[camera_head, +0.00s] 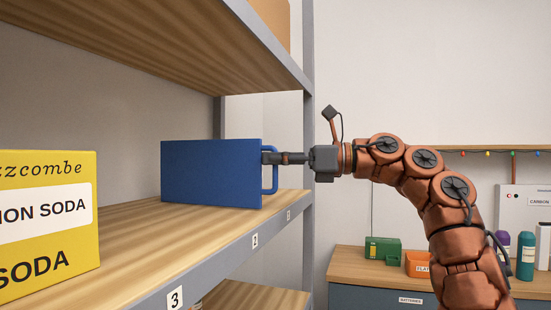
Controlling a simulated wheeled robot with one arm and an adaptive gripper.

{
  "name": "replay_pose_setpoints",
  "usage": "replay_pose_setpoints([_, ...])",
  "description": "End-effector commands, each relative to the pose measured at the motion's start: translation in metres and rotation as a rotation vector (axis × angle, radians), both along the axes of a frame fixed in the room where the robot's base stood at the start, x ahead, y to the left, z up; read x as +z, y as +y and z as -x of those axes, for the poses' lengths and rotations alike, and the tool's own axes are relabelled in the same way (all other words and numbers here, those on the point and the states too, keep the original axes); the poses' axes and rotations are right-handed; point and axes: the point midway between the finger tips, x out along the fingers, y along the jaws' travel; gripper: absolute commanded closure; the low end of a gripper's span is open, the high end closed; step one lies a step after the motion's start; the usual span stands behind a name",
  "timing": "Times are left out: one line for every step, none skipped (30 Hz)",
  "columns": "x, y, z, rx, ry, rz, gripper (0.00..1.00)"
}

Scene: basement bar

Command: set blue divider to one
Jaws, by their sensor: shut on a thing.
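The blue divider (211,173) stands upright on the wooden middle shelf (125,228). Its handle (275,172) is on its right end, towards the shelf's front edge. My gripper (270,158) reaches in from the right and is shut on the upper part of this handle. On the shelf's grey front edge are the number labels 3 (174,298), 2 (255,240) and 1 (288,215), with 1 farthest away. The divider's front end looks between labels 2 and 1, nearer 1. Its exact line-up is hard to tell.
A yellow soda box (45,222) stands on the same shelf at the left, with bare shelf between it and the divider. A grey upright post (308,120) is close behind my gripper. Another shelf (170,45) is overhead. A counter (370,268) with small items is at the right.

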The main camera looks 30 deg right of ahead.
Motion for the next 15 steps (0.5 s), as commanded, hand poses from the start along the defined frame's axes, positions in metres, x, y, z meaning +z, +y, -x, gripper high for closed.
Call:
replay_pose_setpoints([0.004,-0.003,-0.003,0.000,-0.001,-0.001,1.00])
replay_pose_setpoints([0.005,-0.006,-0.005,0.001,-0.001,-0.002,1.00])
replay_pose_setpoints([0.007,-0.010,-0.009,0.001,-0.001,-0.003,1.00])
replay_pose_setpoints([0.008,-0.013,-0.012,0.001,-0.001,-0.003,1.00])
replay_pose_setpoints([0.008,-0.016,-0.015,0.001,-0.001,-0.003,1.00])
replay_pose_setpoints([0.009,-0.021,-0.019,0.001,-0.001,-0.004,1.00])
replay_pose_setpoints([0.008,-0.024,-0.023,0.001,-0.001,-0.004,1.00])
replay_pose_setpoints([0.008,-0.028,-0.026,0.001,-0.001,-0.004,1.00])
replay_pose_setpoints([0.008,-0.032,-0.029,0.001,0.000,-0.006,1.00])
replay_pose_setpoints([0.008,-0.035,-0.032,0.000,0.001,-0.006,1.00])
replay_pose_setpoints([0.008,-0.038,-0.035,0.001,-0.001,-0.007,1.00])
replay_pose_setpoints([0.008,-0.042,-0.039,0.001,-0.001,-0.007,1.00])
replay_pose_setpoints([0.008,-0.045,-0.041,0.000,0.000,-0.007,1.00])
replay_pose_setpoints([0.008,-0.047,-0.044,0.000,-0.001,-0.007,1.00])
replay_pose_setpoints([0.008,-0.050,-0.047,0.001,-0.003,-0.006,1.00])
